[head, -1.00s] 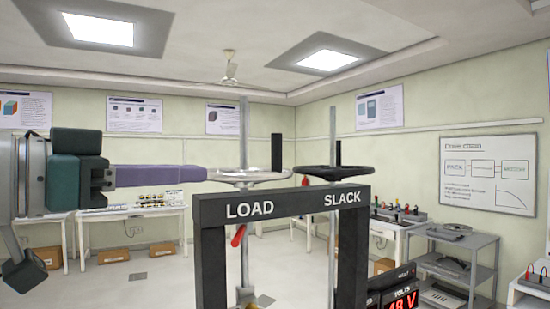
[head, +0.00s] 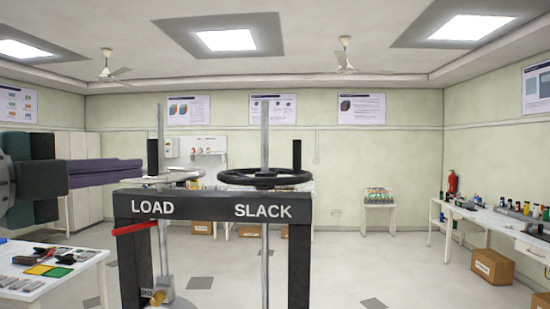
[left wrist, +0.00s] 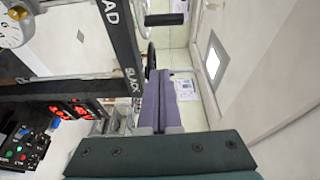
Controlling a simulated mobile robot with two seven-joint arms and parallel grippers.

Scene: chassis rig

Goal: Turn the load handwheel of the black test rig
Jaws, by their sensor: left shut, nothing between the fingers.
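The black test rig (head: 215,206) stands ahead, with LOAD and SLACK lettered on its crossbar. The silver load handwheel (head: 185,174) sits above the LOAD end, partly hidden at the left. Its upright black handle (head: 153,155) shows near the threaded post; it also shows in the left wrist view (left wrist: 165,20). The black slack handwheel (head: 265,178) is to the right. My left gripper (head: 141,166) is shut and empty, its purple fingers reaching in from the left, tips close to the handle. I cannot tell whether they touch. My right gripper is not in view.
A white table (head: 62,278) with small parts stands at lower left. A white bench (head: 500,226) with equipment stands at far right, with a fire extinguisher (head: 452,184) behind it. Open floor lies between. Red displays (left wrist: 72,112) show in the left wrist view.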

